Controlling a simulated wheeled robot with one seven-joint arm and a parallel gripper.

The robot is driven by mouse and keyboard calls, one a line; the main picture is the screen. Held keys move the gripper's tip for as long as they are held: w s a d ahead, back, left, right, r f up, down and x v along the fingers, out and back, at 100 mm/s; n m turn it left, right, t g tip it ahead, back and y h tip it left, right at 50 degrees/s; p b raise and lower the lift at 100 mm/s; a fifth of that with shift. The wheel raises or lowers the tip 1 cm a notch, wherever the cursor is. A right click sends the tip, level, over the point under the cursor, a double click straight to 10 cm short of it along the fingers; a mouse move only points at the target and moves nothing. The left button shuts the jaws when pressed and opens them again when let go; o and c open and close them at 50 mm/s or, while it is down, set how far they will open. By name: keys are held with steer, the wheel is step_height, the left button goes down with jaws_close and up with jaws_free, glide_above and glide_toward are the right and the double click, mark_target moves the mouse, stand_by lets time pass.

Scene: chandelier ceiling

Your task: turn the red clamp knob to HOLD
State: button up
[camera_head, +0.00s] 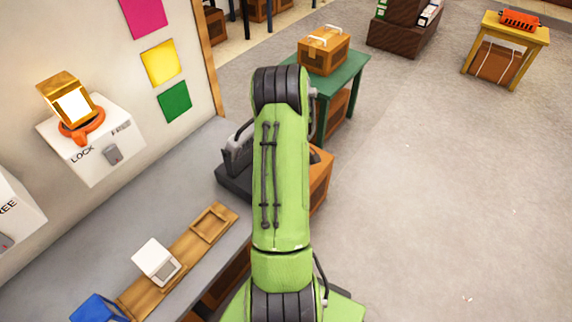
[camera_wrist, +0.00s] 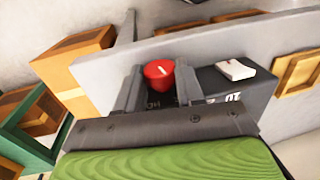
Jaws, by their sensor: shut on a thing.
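The red clamp knob (camera_wrist: 158,73) sits between the two fingers of my gripper (camera_wrist: 158,82) in the wrist view, and the fingers are shut on it. A pale mark shows on the knob's top. The knob stands at a dark grey block (camera_wrist: 251,92) with white lettering on its face. The lettering appears upside down and is partly covered by my gripper, so I cannot tell which word the mark points to. In the head view, a dark grey device (camera_head: 237,172) shows left of my arm. There, my arm hides the knob and my gripper.
A grey bench (camera_head: 200,182) carries a wooden strip (camera_head: 190,250) with a white block (camera_head: 157,262). A white LOCK/FREE box (camera_head: 93,147) is on the left wall. A green table (camera_head: 345,72) holds a wooden box (camera_head: 323,54). The floor at right is open.

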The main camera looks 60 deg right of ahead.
steer(key=shift+d+f+t+y+p, duration=0.1)
steer(key=shift+d+t+y+p, duration=0.1)
steer(key=shift+y+p, duration=0.75)
steer(key=shift+d+t+y+p, duration=0.2)
steer(key=shift+y+p, duration=0.45)
steer(key=shift+y, duration=0.5)
steer(key=o, duration=1)
steer(key=shift+o, duration=0.2)
